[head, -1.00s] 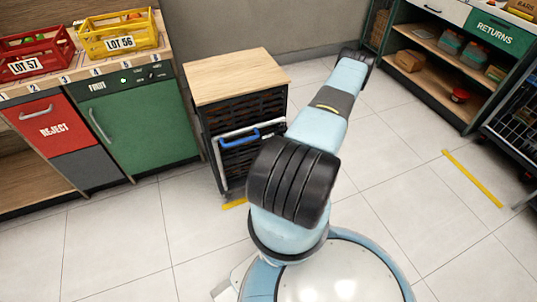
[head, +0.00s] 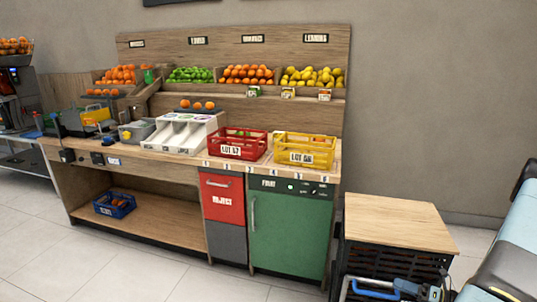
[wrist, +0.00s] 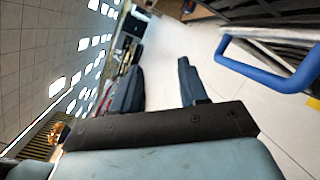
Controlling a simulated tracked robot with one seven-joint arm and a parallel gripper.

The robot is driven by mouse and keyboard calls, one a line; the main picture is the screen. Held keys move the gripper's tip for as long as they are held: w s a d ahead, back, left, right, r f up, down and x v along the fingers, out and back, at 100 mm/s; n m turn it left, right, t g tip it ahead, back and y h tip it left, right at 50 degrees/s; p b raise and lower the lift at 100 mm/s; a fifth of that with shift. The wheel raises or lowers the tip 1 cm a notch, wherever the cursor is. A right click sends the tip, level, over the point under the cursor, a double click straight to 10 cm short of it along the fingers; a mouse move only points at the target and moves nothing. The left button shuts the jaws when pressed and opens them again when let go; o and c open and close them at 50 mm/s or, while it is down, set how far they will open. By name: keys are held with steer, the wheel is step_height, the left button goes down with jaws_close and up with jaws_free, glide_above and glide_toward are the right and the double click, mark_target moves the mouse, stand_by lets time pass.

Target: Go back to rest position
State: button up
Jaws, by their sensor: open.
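My gripper (wrist: 160,88) is open in the wrist view, with two dark fingers apart and only pale floor seen between them. It holds nothing. The blue handle (wrist: 268,68) of the cart is close by, to the right of the fingers and apart from them. In the head view, part of my arm (head: 505,255) shows at the right edge. The cart (head: 400,222) has a wooden top and black slatted sides, and its blue handle (head: 374,292) shows at the bottom edge. Dark and blue parts beside that handle are partly cut off.
A wooden counter (head: 120,155) runs along the wall, with a red crate (head: 238,150) and a yellow crate (head: 305,157) on top. Below them are a red reject door (head: 222,188) and a green cabinet (head: 285,235). Free tiled floor (head: 110,250) lies in front.

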steer(key=s+a+r+n+g+h, duration=0.1)
steer(key=a+r+n+g+h, duration=0.1)
steer(key=a+r+n+g, duration=0.5)
steer(key=a+r+n+h, duration=0.2)
steer(key=r+n, duration=0.3)
steer(key=r, duration=0.6)
steer(key=s+a+r+n+g+h, duration=0.15)
steer(key=a+r+n+g, duration=0.25)
steer(key=r+n, duration=0.4)
steer(key=s+a+r+n+t+h, duration=0.3)
steer(key=s+r+n, duration=0.4)
steer(key=r, duration=0.3)
steer(key=s+a+r+n+t+h, duration=0.4)
steer(key=s+r+n, duration=0.4)
steer(key=r, duration=0.3)
steer(key=shift+s+a+h, duration=0.45)
steer(key=shift+a+h, duration=0.3)
steer(key=shift+h, duration=0.5)
